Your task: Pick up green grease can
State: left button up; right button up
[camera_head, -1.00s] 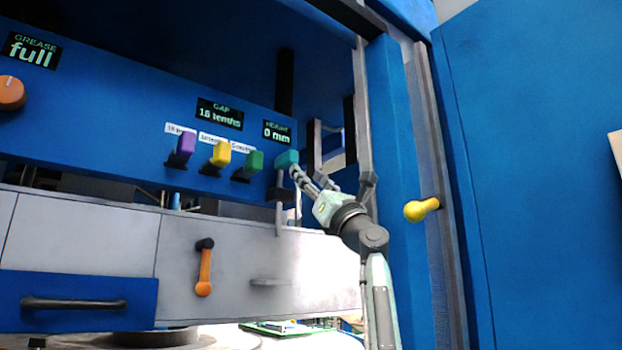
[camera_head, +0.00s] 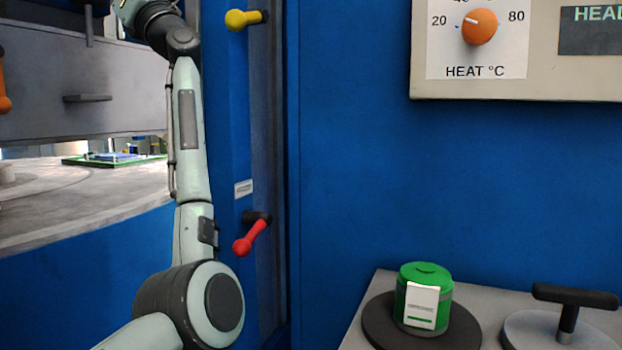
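The green grease can (camera_head: 423,297) stands upright at the lower right. It is a green cylinder with a green lid and a white label on its front. It rests on a dark round plate (camera_head: 378,322) on a grey surface. No gripper touches it. One of my arms rises at the left side of the view, and its wrist reaches the top edge. Its gripper is cut off above the frame. My other gripper is not in view.
A black T-handle (camera_head: 574,297) on a round base stands right of the can. A heat panel with an orange knob (camera_head: 480,26) hangs above. A yellow lever (camera_head: 245,19) and red lever (camera_head: 250,238) sit on the blue post. Space directly above the can is clear.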

aim_at(424, 290)
jog(key=k, duration=1.35)
